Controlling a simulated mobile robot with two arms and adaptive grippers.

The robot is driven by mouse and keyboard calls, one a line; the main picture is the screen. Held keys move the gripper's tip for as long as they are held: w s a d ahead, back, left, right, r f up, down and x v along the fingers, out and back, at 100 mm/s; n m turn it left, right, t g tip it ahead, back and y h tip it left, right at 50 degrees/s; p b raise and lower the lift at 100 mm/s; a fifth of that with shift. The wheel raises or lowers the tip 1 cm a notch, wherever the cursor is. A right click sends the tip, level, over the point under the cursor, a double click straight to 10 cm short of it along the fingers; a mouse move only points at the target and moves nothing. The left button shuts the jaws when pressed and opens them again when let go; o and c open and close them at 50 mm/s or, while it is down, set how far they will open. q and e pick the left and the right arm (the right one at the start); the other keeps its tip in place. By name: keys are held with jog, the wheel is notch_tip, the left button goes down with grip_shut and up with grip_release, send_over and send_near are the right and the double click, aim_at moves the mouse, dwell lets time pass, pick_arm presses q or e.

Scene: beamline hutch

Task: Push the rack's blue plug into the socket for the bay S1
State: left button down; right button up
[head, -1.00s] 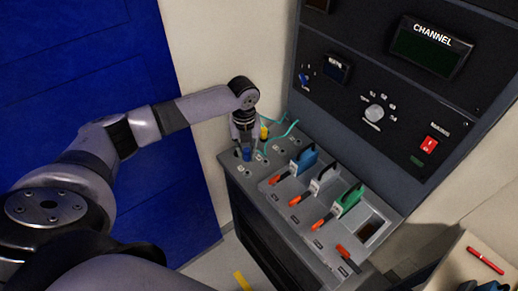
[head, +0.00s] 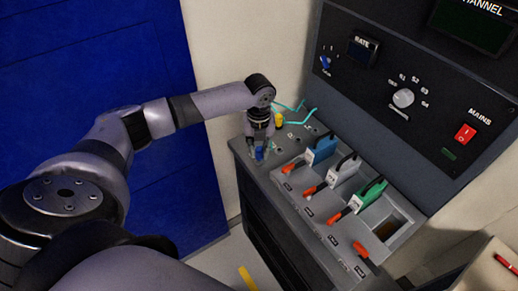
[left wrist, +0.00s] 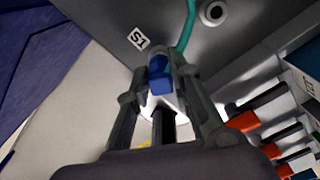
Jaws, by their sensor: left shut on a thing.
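My left gripper (head: 259,153) reaches down to the rear left part of the grey rack's top (head: 243,143). It is shut on the blue plug (head: 259,154), which also shows between the fingers in the left wrist view (left wrist: 160,78). The S1 label (left wrist: 138,38) is on the panel just beyond the plug in that view. The S1 socket itself is not seen clearly; the plug and fingers cover that spot. I cannot tell whether the plug's tip touches or enters a socket. My right gripper is not in view.
A yellow plug (head: 279,120) with teal cable (head: 302,120) stands just behind the gripper. A round socket (left wrist: 213,13) is beside the plug. Blue (head: 322,149), white (head: 344,170) and green (head: 371,191) units with orange handles are to the right. An upright control panel (head: 400,75) rises behind.

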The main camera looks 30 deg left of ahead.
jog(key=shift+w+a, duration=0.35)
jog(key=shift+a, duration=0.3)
pick_arm(q)
jog(key=shift+f, duration=0.1)
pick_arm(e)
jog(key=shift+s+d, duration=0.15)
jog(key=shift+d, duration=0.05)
pick_arm(q)
jog(key=shift+f, duration=0.15)
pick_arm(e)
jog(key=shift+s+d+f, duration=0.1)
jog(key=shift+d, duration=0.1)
pick_arm(q)
jog(key=shift+f, duration=0.3)
